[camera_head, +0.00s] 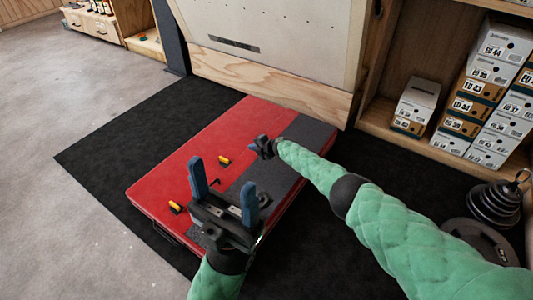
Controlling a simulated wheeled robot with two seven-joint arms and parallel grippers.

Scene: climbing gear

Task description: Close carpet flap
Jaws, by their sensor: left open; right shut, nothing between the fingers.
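A red crash pad (175,165) lies on a black mat. The dark grey carpet flap (308,133) lies along the right side of the pad's top, looking flat at its far end; its middle and near part are partly hidden by my arms. My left gripper (223,175) is open, its two blue fingers apart and empty, over the near part of the pad. My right gripper (258,147) is shut and empty, at or just above the flap's left edge near the pad's middle. I cannot tell if it touches the flap.
Two small yellow-and-black items (225,160) (176,207) lie on the red surface. A wooden-based wall panel (270,78) stands behind the pad. Shoe boxes (475,95) fill shelves at right. Weight plates (494,205) sit at lower right. Grey floor (60,110) is clear at left.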

